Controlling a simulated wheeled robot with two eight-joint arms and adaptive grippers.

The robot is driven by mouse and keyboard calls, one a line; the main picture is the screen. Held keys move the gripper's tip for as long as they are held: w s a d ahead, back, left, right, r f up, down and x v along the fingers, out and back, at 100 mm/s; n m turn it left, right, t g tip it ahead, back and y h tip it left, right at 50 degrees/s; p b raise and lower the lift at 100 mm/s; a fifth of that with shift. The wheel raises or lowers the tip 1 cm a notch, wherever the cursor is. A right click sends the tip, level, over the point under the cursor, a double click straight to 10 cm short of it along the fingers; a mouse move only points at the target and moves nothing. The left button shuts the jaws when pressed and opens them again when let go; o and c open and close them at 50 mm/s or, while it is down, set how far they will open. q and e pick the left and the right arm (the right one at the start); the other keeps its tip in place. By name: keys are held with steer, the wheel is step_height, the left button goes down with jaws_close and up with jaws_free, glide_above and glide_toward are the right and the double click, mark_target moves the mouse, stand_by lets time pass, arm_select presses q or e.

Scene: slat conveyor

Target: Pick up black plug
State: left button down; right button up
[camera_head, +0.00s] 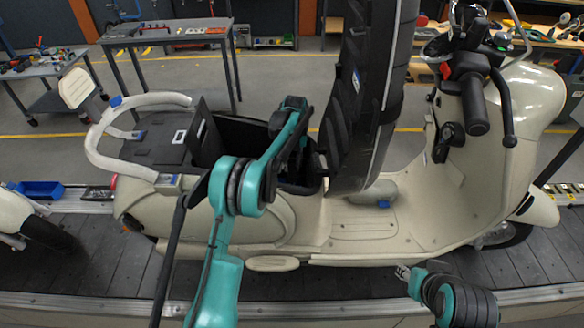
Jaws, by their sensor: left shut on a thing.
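My left arm reaches from the bottom left over a cream scooter (270,225). Its dark left gripper (303,160) points down at the open compartment under the raised seat. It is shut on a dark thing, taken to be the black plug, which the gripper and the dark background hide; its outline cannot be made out. My right gripper (403,272) is low at the right, in front of the scooter's floorboard and apart from it. Its fingers are too small to tell open from shut.
The raised black seat (372,90) stands upright just right of my left gripper. The handlebar (476,100) is farther right. A black box (165,140) and cream rail (98,150) are at the left. The scooter stands on a slat conveyor (90,265); a blue tray (40,190) lies at far left.

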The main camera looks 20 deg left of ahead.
arm_select(q)
step_height(320, 180, up, 18)
steer(key=f+p, duration=0.1)
steer(key=p, duration=0.3)
step_height(320, 180, up, 12)
steer(key=p, duration=1.1)
glide_above(292, 166)
steer(key=shift+r, duration=0.2)
stand_by(1.8)
steer(key=shift+r, duration=0.1)
step_height(292, 166, up, 5)
steer(key=p, duration=0.4)
stand_by(0.3)
steer(key=shift+m+p, duration=0.45)
steer(key=shift+m, duration=0.35)
